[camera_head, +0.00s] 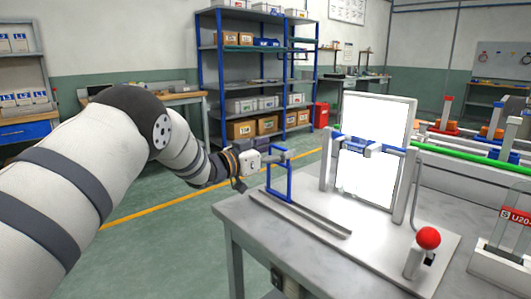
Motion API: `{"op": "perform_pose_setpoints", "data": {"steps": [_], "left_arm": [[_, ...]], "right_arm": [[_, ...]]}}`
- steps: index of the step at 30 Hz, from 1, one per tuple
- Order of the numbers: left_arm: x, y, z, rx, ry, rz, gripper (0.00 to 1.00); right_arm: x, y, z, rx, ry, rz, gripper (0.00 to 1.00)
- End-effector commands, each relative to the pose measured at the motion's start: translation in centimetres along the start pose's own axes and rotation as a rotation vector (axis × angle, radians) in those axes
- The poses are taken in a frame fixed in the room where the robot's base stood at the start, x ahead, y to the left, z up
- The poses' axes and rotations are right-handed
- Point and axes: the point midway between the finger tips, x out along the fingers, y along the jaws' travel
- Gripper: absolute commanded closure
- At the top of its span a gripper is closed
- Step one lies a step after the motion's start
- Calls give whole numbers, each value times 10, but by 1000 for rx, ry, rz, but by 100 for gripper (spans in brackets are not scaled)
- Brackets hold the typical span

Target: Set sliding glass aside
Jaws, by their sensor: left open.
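What looks like the sliding glass is a pane in a blue frame (279,184), standing upright at the left end of a grey rail (318,216) on the metal table. Its clear middle is hard to make out. My left gripper (238,185) is open just left of the blue frame, near its upper part. I cannot tell whether the fingers touch it. My right gripper is not in view.
A bright white panel (370,182) in a grey stand with blue clamps is right of the rail. A red-knobbed lever (428,238) stands at the front of the table (261,239). Green floor is free left of the table; blue shelving (198,75) stands behind.

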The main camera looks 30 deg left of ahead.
Motion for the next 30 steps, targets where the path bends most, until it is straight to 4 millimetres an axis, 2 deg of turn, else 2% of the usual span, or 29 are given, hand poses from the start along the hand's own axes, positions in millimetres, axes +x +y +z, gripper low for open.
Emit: {"op": "perform_pose_setpoints", "data": {"steps": [6, 12, 16, 30], "left_arm": [[-60, -1, -1, -6, 1, -5, 27], [-98, -1, -1, -3, 1, -3, 27], [-107, 0, -1, -1, 2, -3, 27], [-107, 0, 0, -1, 1, -2, 27]], "right_arm": [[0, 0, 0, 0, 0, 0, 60], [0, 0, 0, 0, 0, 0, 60], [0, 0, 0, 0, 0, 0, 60], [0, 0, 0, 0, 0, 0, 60]]}}
